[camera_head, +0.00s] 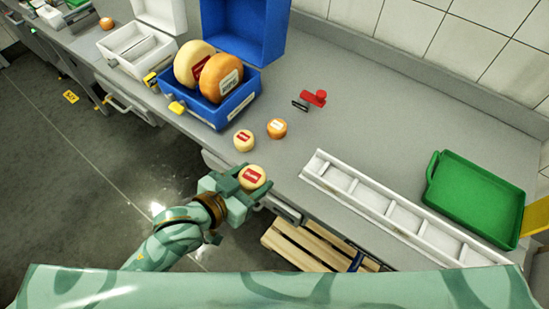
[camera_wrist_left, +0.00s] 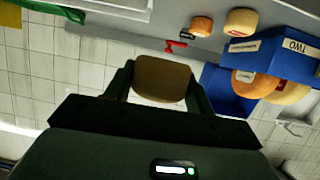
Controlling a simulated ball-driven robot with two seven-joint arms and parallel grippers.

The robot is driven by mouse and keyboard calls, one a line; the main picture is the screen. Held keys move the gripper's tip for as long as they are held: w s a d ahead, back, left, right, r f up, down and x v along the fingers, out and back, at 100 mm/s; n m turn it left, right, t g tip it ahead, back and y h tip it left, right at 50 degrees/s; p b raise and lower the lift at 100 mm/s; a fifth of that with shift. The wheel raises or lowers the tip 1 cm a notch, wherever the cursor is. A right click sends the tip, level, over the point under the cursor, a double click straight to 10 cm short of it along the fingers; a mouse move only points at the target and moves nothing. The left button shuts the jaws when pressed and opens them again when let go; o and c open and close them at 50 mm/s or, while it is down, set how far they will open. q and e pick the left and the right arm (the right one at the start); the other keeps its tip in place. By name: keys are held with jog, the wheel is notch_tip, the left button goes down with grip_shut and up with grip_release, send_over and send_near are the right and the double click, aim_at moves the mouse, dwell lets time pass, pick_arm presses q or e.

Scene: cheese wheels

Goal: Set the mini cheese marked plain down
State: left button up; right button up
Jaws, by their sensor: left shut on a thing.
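My left gripper (camera_head: 248,184) is shut on a small pale cheese with a red label (camera_head: 253,176). The label is too small to read. The held cheese is at the counter's front edge, and in the left wrist view (camera_wrist_left: 162,76) it sits between the two fingers, its side in shadow. Two other mini cheeses stand on the counter beyond the gripper: a pale one with a red label (camera_head: 243,141) and an orange one with a pale label (camera_head: 277,129). My right gripper is not in view.
An open blue box (camera_head: 217,119) holds two big cheese wheels (camera_head: 221,78). A red-handled stamp-like tool (camera_head: 317,98) lies behind the mini cheeses. A white divided rack (camera_head: 392,213) and a green tray (camera_head: 475,197) stand right. The grey counter (camera_head: 375,130) is clear between them.

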pick_arm(q)
jog(key=d, duration=0.1)
jog(key=s+d+m+h, duration=0.1)
jog(key=shift+s+d+f+g, duration=0.15)
jog(key=shift+d+g, duration=0.2)
jog(key=shift+g, duration=0.05)
jog(key=shift+d+r, duration=0.1)
jog(key=shift+r, duration=0.2)
jog(key=shift+w, duration=0.2)
jog(key=w+d+f+b, duration=0.1)
jog(key=w+f+b, duration=0.25)
jog(key=w, duration=0.45)
jog(key=b, duration=0.2)
send_over(274, 164)
jog(key=s, duration=0.1)
notch_tip(274, 164, down, 5)
jog(key=shift+s+f, duration=0.1)
jog(key=shift+s, duration=0.05)
jog(key=shift+w+f, duration=0.2)
jog(key=f, duration=0.1)
jog(key=w+f+b, duration=0.1)
jog(key=f, duration=0.1)
jog(key=shift+f, duration=0.3)
jog(key=shift+r, duration=0.1)
